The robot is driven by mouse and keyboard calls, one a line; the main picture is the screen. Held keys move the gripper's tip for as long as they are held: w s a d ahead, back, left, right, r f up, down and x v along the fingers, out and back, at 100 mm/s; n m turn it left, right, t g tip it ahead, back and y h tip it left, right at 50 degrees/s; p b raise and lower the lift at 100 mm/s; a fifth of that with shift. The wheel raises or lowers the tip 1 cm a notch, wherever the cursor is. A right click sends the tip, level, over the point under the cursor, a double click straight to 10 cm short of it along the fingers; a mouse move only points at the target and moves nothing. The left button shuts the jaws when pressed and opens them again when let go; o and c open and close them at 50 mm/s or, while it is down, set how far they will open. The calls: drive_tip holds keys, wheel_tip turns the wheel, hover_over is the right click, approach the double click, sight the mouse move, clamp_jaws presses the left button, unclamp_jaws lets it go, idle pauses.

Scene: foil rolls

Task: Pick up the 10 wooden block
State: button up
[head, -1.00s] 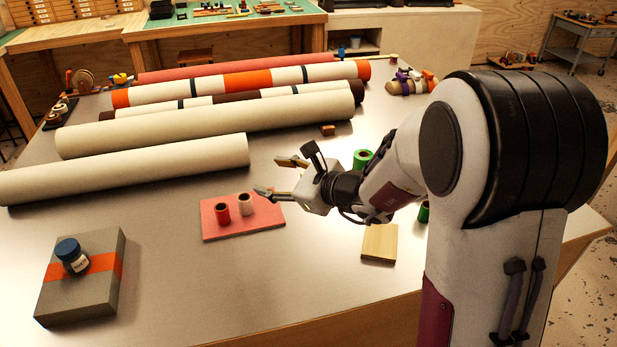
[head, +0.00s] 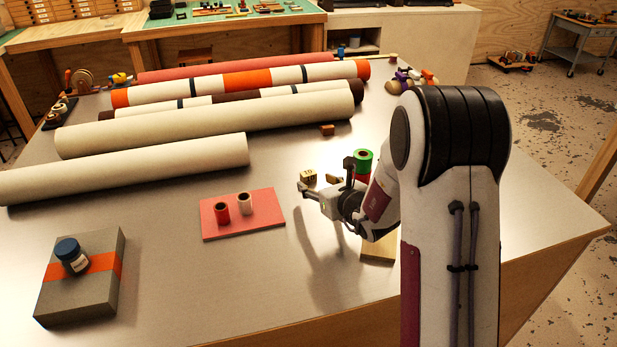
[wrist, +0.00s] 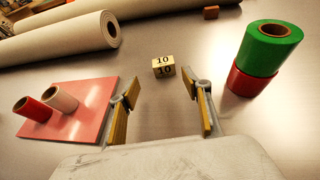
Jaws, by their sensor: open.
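The wooden block (head: 308,176) is a small pale cube marked 10 on the table, left of the green and red rolls. In the wrist view the block (wrist: 164,67) lies ahead, its number showing on two faces. My gripper (head: 319,185) is in front of the block and apart from it. In the wrist view my gripper (wrist: 164,92) is open and empty, and the block appears just beyond the gap between its fingers.
A green roll (head: 363,157) rests on a red roll (wrist: 248,84) to the right. A pink board (head: 264,217) with two small rolls lies left. A brown block (head: 327,130) and long rolls lie behind. A wooden board (head: 378,250) is partly hidden by my arm.

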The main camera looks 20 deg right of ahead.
sight(310, 176)
drive_tip(key=shift+x, duration=1.3)
drive_tip(key=shift+w, duration=0.1)
drive_tip(key=shift+w+d+f, duration=0.1)
drive_tip(key=shift+w+f, duration=0.05)
drive_tip(key=shift+w, duration=0.6)
drive_tip(key=shift+w+f, duration=0.15)
drive_tip(key=shift+w, duration=0.55)
drive_tip(key=shift+x, duration=1.1)
drive_tip(key=c, duration=1)
